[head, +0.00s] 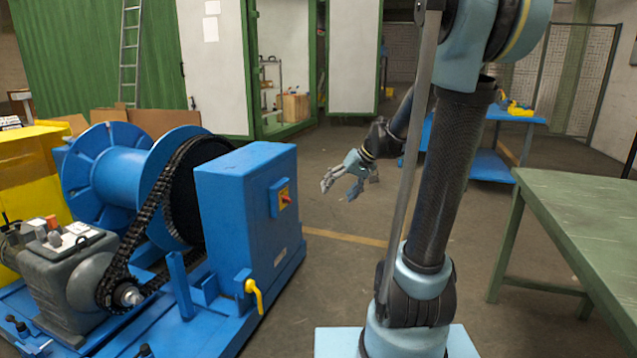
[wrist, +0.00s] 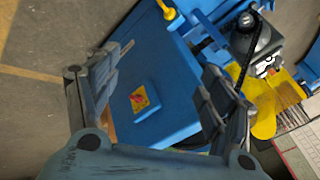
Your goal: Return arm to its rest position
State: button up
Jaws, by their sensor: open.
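My gripper (head: 345,177) is at the end of my arm, in the middle of the head view. It is open and empty, in the air to the right of the blue cabinet of the chain drive. My arm stands upright at the right of the head view and its forearm reaches back left to the gripper. In the wrist view my gripper (wrist: 160,95) shows two spread fingers. Between them, some way off, is the blue cabinet (wrist: 165,65) with its yellow label and red switch. The same cabinet (head: 235,210) shows in the head view.
The chain drive has a blue drum (head: 105,175), a black chain (head: 150,205) and a grey motor (head: 65,280) at the left. A green table (head: 590,215) stands at the right. A blue bench (head: 490,165) is behind my arm. The floor (head: 325,285) between cabinet and arm is clear.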

jog(key=s+d+f+h, duration=0.2)
jog(key=s+d+f, duration=0.1)
jog(key=s, duration=0.5)
jog(key=s+d+f+m+h, duration=0.1)
jog(key=s+d+f+h, duration=0.1)
jog(key=s+d, duration=0.3)
jog(key=s+d+f+m+h, duration=0.1)
jog(key=s+d+f, duration=0.3)
jog(key=s, duration=0.9)
jog(key=shift+f+g+h, duration=0.3)
jog(key=shift+f+h, duration=0.05)
jog(key=shift+h, duration=0.25)
jog(key=shift+w+d, duration=0.1)
jog(key=shift+w+f, duration=0.2)
jog(key=shift+w, duration=0.25)
